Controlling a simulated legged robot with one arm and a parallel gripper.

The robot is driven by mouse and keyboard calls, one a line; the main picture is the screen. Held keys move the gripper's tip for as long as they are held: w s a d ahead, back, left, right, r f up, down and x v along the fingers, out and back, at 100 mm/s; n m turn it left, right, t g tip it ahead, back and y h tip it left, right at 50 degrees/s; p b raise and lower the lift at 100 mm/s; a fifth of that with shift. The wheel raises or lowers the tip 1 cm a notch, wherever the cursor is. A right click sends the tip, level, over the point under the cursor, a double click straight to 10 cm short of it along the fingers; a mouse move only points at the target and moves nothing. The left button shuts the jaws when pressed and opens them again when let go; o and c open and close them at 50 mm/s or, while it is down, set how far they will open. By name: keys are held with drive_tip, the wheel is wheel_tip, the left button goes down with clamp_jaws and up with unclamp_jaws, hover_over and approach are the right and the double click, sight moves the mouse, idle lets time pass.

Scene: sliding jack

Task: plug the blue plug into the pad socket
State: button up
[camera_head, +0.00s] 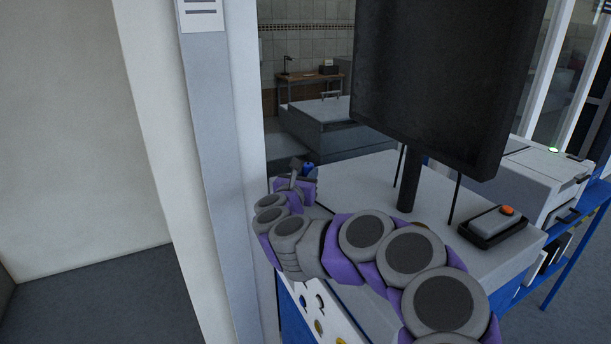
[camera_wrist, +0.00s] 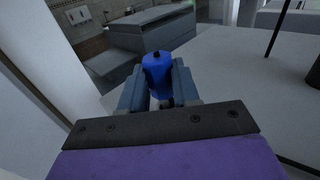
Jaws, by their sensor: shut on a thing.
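The blue plug (camera_wrist: 158,72) is a rounded blue piece with a dark tip, held between the fingers of my gripper (camera_wrist: 158,88) in the wrist view. In the head view, my gripper (camera_head: 299,172) is at the far left end of the white desk, and a small part of the blue plug (camera_head: 309,169) shows beside it. A black pad (camera_head: 480,238) with a grey device and an orange button (camera_head: 507,210) sits at the right of the desk, well apart from my gripper. I cannot make out a socket in either view.
A large black monitor (camera_head: 435,75) stands on a post (camera_head: 409,180) on the white desk (camera_head: 345,180). Thin black rods rise near it. A white pillar (camera_head: 225,200) stands close left of my gripper. A white printer-like box (camera_head: 545,170) is at the right.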

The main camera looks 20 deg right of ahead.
drive_tip(key=shift+f+b, duration=1.15)
drive_tip(key=o, duration=1.1)
drive_tip(key=b+v, duration=0.1)
drive_tip(key=v, duration=1.6)
drive_tip(key=shift+a, duration=0.2)
